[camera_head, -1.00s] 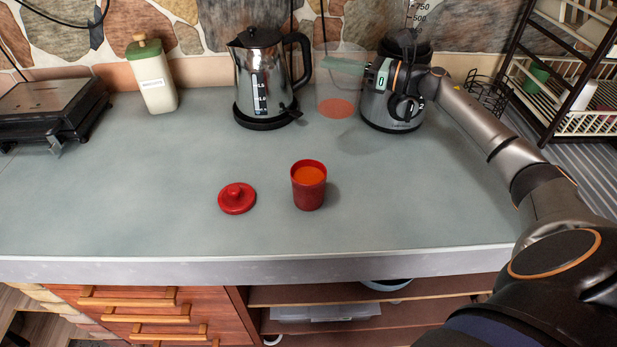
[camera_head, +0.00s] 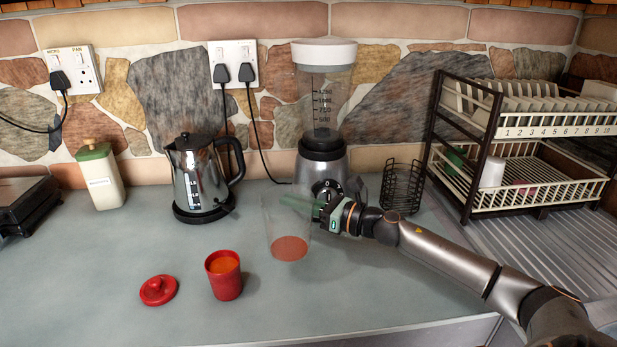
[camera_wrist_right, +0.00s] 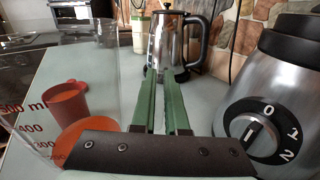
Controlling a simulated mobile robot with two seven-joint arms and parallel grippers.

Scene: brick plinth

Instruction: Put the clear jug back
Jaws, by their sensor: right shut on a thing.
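The clear jug (camera_head: 289,249) is see-through, with a flat orange-red layer at its bottom. It is near the middle of the counter, in front of the blender base. My right gripper (camera_head: 306,206), with green fingers, is shut on it at its right side. In the right wrist view the jug (camera_wrist_right: 110,82) is upright at the left, with measuring marks, beside my gripper fingers (camera_wrist_right: 164,85). The exact grip spot is hard to see through the clear wall, and I cannot tell whether the jug touches the counter. My left gripper is not in view.
The blender (camera_head: 321,172) stands behind my gripper, with the kettle (camera_head: 199,178) left of it. A red cup (camera_head: 224,282) and red lid (camera_head: 158,290) are front left. A wire holder (camera_head: 401,190) and dish rack (camera_head: 470,205) are right. The front counter is mostly clear.

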